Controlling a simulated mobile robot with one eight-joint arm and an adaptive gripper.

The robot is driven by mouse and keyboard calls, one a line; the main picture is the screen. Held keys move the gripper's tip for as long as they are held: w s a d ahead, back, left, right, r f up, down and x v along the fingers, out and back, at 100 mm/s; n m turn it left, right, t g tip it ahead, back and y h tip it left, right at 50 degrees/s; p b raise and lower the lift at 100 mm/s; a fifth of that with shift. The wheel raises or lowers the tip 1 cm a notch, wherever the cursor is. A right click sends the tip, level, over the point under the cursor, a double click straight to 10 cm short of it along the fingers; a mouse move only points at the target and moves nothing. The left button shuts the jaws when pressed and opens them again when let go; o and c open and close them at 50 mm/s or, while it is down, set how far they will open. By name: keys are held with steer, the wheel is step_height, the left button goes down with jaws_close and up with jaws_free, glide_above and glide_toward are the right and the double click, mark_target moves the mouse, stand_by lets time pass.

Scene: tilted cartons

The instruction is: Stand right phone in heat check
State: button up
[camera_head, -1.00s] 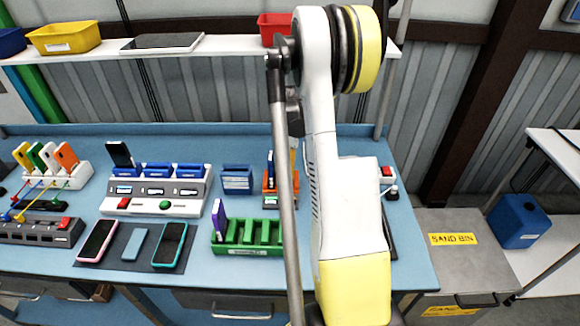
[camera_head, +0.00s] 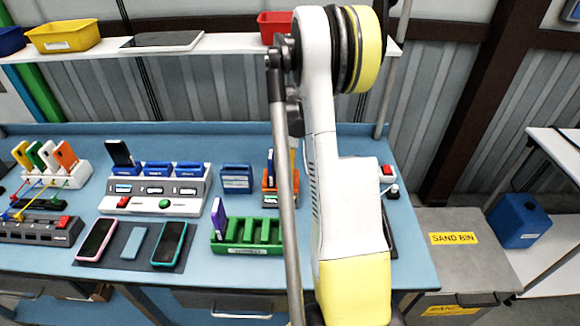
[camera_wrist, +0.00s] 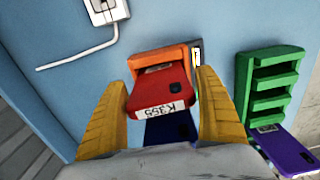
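A red phone-like piece with a white "K355" label (camera_wrist: 158,96) is between my gripper's (camera_wrist: 161,80) yellow fingers in the wrist view. The fingers are spread on either side of it; a narrow gap shows at its right, and contact at its left is unclear. It is over an orange holder (camera_wrist: 158,59), also in the head view (camera_head: 269,187). A dark blue phone (camera_wrist: 170,132) is beside it, nearer my palm. On a dark mat lie a pink-edged phone (camera_head: 97,240) and, to its right, a teal-edged phone (camera_head: 169,244). My arm hides the holder's right side in the head view.
A green slotted rack (camera_head: 262,236) with a purple phone (camera_head: 217,217) stands in front of the holder. A grey dock with blue slots (camera_head: 155,188) is at left. A white socket with a cable (camera_wrist: 104,10) is near the holder.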

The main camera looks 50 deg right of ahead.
steer(key=shift+r, duration=0.1)
step_height(320, 180, up, 12)
steer(key=shift+f, duration=0.1)
stand_by(0.5)
step_height(320, 180, up, 7)
steer(key=p, duration=0.4)
steer(key=shift+p, duration=0.35)
stand_by(0.4)
